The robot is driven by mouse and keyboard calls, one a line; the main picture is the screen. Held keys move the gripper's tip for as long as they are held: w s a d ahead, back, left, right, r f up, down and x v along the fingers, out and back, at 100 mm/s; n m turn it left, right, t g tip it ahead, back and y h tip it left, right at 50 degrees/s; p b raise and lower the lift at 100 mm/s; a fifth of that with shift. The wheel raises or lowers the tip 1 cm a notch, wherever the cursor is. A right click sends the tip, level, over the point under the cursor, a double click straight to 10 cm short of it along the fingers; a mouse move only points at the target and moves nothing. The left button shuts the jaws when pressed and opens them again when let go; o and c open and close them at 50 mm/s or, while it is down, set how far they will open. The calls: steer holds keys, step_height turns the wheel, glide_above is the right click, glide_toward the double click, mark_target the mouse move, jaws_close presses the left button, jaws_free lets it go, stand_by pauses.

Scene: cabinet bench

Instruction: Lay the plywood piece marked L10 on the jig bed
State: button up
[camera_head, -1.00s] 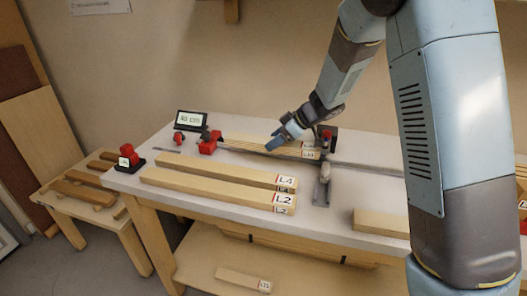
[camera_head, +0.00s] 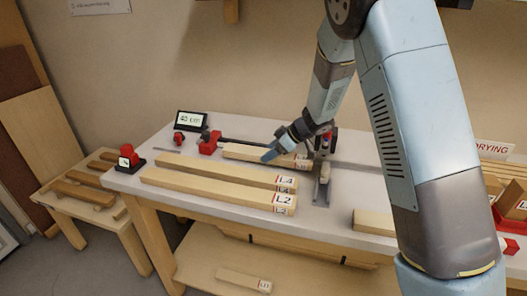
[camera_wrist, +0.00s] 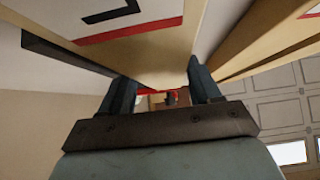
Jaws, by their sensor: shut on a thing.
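A pale plywood piece (camera_head: 245,153) is at the red-clamped jig at the back of the bench, with a red-edged label at its right end that is too small to read surely. My gripper (camera_head: 273,151) is shut on it near the labelled end. In the wrist view the piece (camera_wrist: 160,65) lies between the two fingers (camera_wrist: 161,92), and part of a large black letter shows on its label. The jig bed is mostly hidden under the piece; a dark bar (camera_head: 238,142) shows behind it. I cannot tell whether the piece touches the bed.
Boards marked L4 (camera_head: 225,173) and L2 (camera_head: 210,189) lie in front of the jig. A red clamp (camera_head: 208,144) stands left, a metal stop (camera_head: 322,187) right. A small display (camera_head: 190,121) stands behind. A DRYING sign and more pieces are at the right.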

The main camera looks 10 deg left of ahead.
steer(key=shift+f, duration=0.55)
steer(key=o, duration=1.4)
steer(key=shift+r, duration=0.1)
